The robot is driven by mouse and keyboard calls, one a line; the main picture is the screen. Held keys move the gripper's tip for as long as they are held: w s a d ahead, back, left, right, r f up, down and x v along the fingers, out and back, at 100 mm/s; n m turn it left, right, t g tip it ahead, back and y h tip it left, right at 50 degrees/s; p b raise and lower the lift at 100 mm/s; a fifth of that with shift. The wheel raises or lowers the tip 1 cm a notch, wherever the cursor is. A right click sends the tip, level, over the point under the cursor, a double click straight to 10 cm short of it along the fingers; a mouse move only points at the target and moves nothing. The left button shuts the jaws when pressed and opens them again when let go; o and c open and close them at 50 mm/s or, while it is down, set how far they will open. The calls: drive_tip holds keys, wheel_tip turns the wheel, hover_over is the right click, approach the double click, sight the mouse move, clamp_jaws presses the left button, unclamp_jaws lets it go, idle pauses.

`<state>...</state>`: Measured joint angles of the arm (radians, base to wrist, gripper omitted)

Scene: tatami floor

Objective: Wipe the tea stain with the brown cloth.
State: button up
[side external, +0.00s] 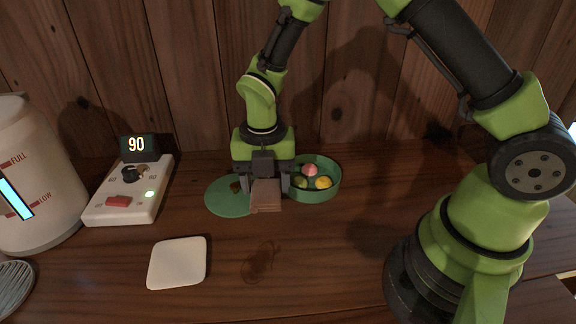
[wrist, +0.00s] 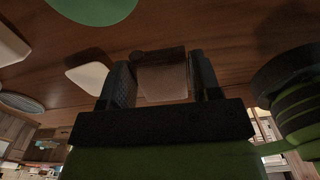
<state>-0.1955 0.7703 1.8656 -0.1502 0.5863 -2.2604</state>
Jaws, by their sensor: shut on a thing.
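The brown cloth (side external: 265,197), a folded pinkish-brown pad, is between the fingers of my gripper (side external: 267,184). My gripper is shut on it, pointing down at the back middle of the table. In the wrist view the cloth (wrist: 163,83) fills the gap between the two dark fingers (wrist: 163,75). The tea stain (side external: 259,261) is a dark, irregular patch on the wood, nearer the camera than the cloth and clear of it. I cannot tell whether the cloth touches the surface below.
A green bowl (side external: 329,188) with colored balls stands close at my gripper's right. A flat green disc (side external: 225,204) with a small dark bit lies at its left. A white square (side external: 177,263) lies left of the stain. A control box (side external: 128,196) and white tank (side external: 38,185) stand left.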

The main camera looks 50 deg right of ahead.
sight(252, 241)
drive_tip(key=a+n, duration=0.1)
drive_tip(key=n, duration=0.1)
drive_tip(key=a+n, duration=0.1)
drive_tip(key=n, duration=0.1)
drive_tip(key=a+n, duration=0.2)
drive_tip(key=n, duration=0.1)
drive_tip(key=shift+f, duration=0.15)
drive_tip(key=a+n, duration=0.1)
drive_tip(key=n, duration=0.1)
drive_tip(key=shift+f+n, duration=0.1)
drive_tip(key=shift+n, duration=0.2)
drive_tip(key=shift+f, duration=3.95)
drive_tip(key=shift+s+a, duration=0.55)
drive_tip(key=shift+a, duration=0.05)
drive_tip(key=shift+c, duration=0.3)
drive_tip(key=shift+s+a, duration=2.95)
drive_tip(key=shift+w+d, duration=3.5)
drive_tip(key=shift+d, duration=0.15)
drive_tip(key=shift+s+a, duration=3.6)
drive_tip(key=shift+w+d, duration=3.6)
wheel_tip(252, 241, up, 8)
drive_tip(key=shift+s, duration=0.1)
